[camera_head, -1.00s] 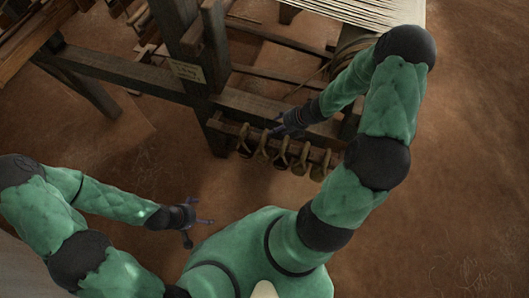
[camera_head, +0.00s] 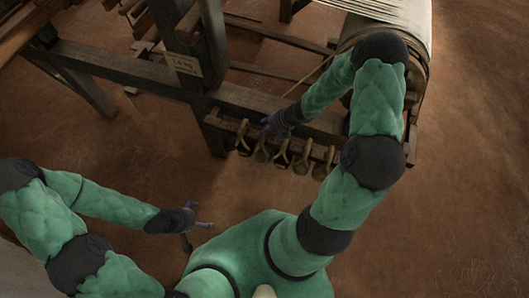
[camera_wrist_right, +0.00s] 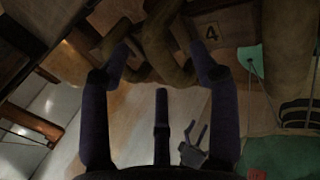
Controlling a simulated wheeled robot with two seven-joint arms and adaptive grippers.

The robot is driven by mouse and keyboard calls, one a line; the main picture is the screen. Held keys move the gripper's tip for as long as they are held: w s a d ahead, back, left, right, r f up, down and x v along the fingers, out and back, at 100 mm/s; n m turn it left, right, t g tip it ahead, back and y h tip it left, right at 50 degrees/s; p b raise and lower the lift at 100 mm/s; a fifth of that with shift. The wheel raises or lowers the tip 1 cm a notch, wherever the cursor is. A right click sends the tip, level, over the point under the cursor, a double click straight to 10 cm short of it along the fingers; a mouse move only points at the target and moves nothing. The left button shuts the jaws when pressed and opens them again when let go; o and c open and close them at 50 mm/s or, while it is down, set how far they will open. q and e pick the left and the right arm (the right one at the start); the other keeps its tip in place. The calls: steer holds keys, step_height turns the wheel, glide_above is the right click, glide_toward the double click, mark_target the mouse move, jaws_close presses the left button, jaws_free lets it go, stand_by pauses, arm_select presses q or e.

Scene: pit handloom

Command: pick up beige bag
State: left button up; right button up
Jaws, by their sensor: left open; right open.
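Several beige-olive looped things (camera_head: 281,155) hang in a row from the loom's wooden rail in the head view; I cannot tell which is the beige bag. My right gripper (camera_head: 270,128) is open above the left part of this row. In the right wrist view its open fingers (camera_wrist_right: 160,55) reach up on either side of a thick beige-brown loop (camera_wrist_right: 158,45), with no clear grip on it. My left gripper (camera_head: 202,226) is open and empty over bare floor, away from the row.
A cloth-wrapped roller (camera_head: 418,60) lies at upper right. The floor at right is clear.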

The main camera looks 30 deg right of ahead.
steer(key=shift+w+a+f, duration=0.2)
steer(key=shift+w+f, duration=0.05)
steer(key=shift+f, duration=0.2)
steer(key=shift+c, duration=0.2)
jaws_close()
steer(key=shift+r, duration=0.1)
